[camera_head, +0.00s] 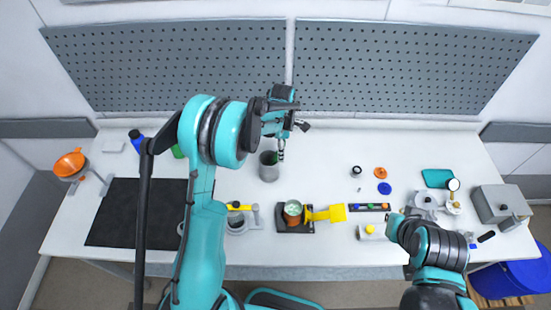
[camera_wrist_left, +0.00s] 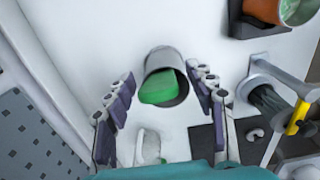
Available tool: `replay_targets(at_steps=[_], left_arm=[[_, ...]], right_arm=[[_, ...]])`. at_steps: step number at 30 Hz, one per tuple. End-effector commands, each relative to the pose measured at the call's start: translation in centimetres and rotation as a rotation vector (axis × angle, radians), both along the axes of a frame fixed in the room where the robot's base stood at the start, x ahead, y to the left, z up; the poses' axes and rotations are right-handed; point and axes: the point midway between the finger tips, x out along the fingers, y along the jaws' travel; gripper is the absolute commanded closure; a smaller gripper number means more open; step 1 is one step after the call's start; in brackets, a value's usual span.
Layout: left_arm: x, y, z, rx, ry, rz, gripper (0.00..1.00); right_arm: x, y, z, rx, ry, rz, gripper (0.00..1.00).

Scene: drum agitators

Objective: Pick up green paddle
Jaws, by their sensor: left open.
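A green paddle (camera_wrist_left: 158,88) stands in a grey cylindrical cup (camera_wrist_left: 166,62) in the left wrist view; only its broad green end shows clearly above the rim. The cup also shows in the head view (camera_head: 268,168), just below my left gripper (camera_head: 291,138). In the left wrist view my left gripper (camera_wrist_left: 160,76) is open, its two fingers apart on either side of the cup and paddle, with nothing held. My right arm's end (camera_head: 397,226) is low at the right of the table; its fingers cannot be made out clearly.
A pot on a dark stand (camera_head: 293,211), a yellow scoop (camera_head: 330,213) and a clamp stand (camera_head: 238,222) are in front of the cup. A black mat (camera_head: 130,215) lies left. Perforated panels (camera_head: 400,70) rise behind.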

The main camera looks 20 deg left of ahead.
Motion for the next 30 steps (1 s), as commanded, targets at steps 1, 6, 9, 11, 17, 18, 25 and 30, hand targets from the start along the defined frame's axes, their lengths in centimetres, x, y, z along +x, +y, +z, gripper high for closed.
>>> replay_targets(at_steps=[1, 6, 9, 11, 17, 18, 25, 30], left_arm=[[0.0, 0.0, -0.1, 0.000, 0.000, 0.000, 0.45], [0.0, 0.0, -0.1, 0.000, 0.000, 0.000, 0.45], [0.0, 0.0, -0.1, 0.000, 0.000, 0.000, 0.71], [0.0, 0.0, -0.1, 0.000, 0.000, 0.000, 0.87], [0.0, 0.0, -0.1, 0.000, 0.000, -0.001, 0.99], [0.0, 0.0, -0.1, 0.000, 0.000, -0.001, 0.99], [0.0, 0.0, 0.5, 0.000, 0.000, -0.001, 0.99], [0.0, 0.0, 2.4, 0.000, 0.000, -0.001, 0.99]], right_arm=[[0.0, 0.0, 0.0, 0.000, 0.000, 0.000, 1.00], [0.0, 0.0, 0.0, 0.000, 0.000, 0.000, 1.00], [0.0, 0.0, 0.0, 0.000, 0.000, 0.000, 1.00], [0.0, 0.0, 0.0, 0.000, 0.000, 0.000, 1.00], [0.0, 0.0, 0.0, 0.000, 0.000, 0.000, 1.00], [0.0, 0.0, 0.0, 0.000, 0.000, 0.000, 1.00], [0.0, 0.0, 0.0, 0.000, 0.000, 0.000, 1.00], [0.0, 0.0, 0.1, 0.000, 0.000, 0.000, 1.00]])
